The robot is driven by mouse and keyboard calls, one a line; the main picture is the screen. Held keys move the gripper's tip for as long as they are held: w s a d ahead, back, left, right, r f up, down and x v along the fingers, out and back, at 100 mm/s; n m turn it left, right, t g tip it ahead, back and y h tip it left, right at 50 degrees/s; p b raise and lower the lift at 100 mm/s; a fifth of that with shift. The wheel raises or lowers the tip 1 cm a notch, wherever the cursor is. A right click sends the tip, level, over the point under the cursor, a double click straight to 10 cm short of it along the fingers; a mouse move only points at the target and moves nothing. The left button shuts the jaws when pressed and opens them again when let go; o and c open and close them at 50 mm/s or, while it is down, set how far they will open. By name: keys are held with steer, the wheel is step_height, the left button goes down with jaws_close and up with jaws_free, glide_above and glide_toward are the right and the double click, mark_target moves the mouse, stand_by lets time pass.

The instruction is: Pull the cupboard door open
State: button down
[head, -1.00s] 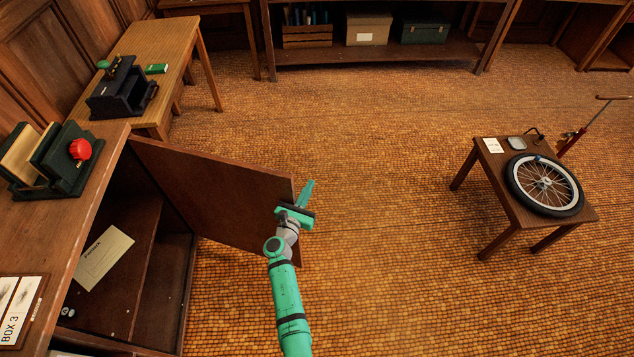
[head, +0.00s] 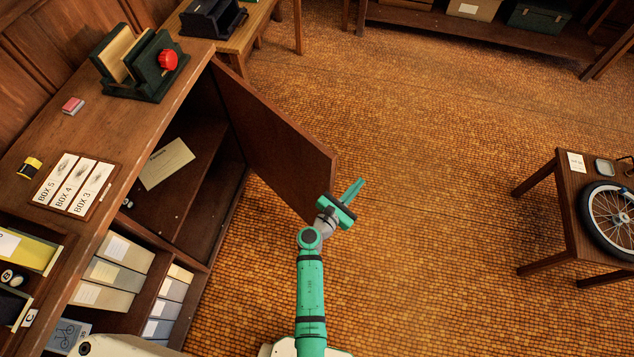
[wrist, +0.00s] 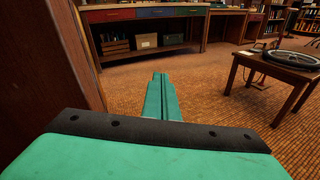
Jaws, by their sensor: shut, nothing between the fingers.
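The cupboard door (head: 278,140) is a dark brown wooden panel. It stands swung wide open from the cupboard (head: 222,205), whose inside shows a shelf and a pale paper envelope (head: 167,163). My gripper (head: 354,188) is green, with its fingers together and empty. It is just beyond the door's free edge, near its lower corner, and points away over the floor. In the wrist view the closed fingers (wrist: 159,97) have clear floor ahead, and a dark wooden panel, apparently the door (wrist: 72,50), rises close on the left. I cannot tell whether the gripper touches the door.
A small table (head: 565,215) with a bicycle wheel (head: 610,215) stands at the right. A low shelf (head: 470,35) with boxes is at the back. Tiled floor between is free.

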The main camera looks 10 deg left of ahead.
steer(key=s+f+m+g+y, duration=0.1)
steer(key=s+f+m+y, duration=0.3)
steer(key=s, duration=0.7)
steer(key=s+f+m+g+y, duration=0.1)
steer(key=s+m+g, duration=0.1)
steer(key=s+m, duration=0.6)
steer(key=s+a+r+m+y, duration=0.1)
steer(key=s+a+r+m, duration=0.1)
steer(key=s+r+m, duration=0.5)
steer(key=s+a+r+m+y, duration=0.1)
steer(key=s+r+m+y, duration=0.2)
steer(key=s, duration=0.7)
steer(key=n+t+h, duration=0.3)
steer(key=n+h, duration=0.8)
steer(key=n, duration=1.2)
glide_toward(318, 181)
steer(key=x, duration=0.6)
steer(key=shift+w+f, duration=0.2)
steer(key=shift+w, duration=0.1)
steer(key=shift+d, duration=0.1)
